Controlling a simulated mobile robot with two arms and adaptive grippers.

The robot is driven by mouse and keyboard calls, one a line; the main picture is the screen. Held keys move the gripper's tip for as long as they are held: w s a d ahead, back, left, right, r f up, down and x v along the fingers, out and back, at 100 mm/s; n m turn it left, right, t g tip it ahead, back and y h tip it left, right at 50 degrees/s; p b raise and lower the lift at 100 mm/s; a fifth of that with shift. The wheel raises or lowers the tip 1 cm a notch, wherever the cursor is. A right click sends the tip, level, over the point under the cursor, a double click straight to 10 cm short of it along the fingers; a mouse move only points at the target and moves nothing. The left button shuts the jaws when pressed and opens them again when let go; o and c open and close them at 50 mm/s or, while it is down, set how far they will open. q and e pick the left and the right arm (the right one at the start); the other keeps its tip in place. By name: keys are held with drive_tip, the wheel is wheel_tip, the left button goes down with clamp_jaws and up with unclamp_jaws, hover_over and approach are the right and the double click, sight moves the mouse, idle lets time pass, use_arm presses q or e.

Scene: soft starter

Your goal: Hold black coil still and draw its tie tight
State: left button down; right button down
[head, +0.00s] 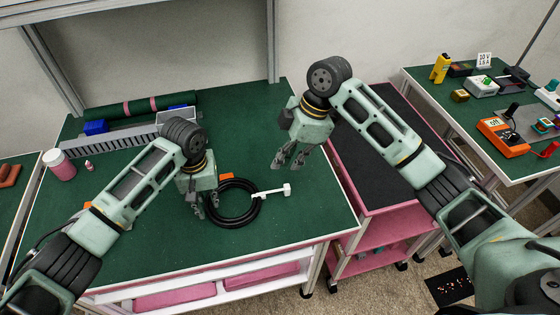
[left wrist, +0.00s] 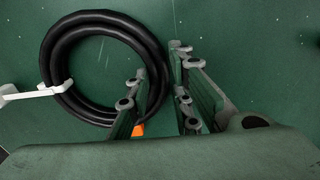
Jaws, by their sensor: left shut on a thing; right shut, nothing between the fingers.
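The black coil (head: 238,222) lies flat on the green bench top, and it also shows in the left wrist view (left wrist: 58,62). A white tie (head: 270,192) goes around the coil's side away from my left gripper, with its tail sticking outward to a blocky white end; part of it shows in the left wrist view (left wrist: 42,92). My left gripper (head: 207,212) is shut on the coil's near-left side, one finger inside the ring and one outside.
A pink cart (head: 385,215) with a dark top adjoins on the right. The bench right of the coil is clear.

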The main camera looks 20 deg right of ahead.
use_arm(q)
drive_tip(key=shift+d, duration=0.1)
drive_tip(key=c, duration=1.5)
unclamp_jaws()
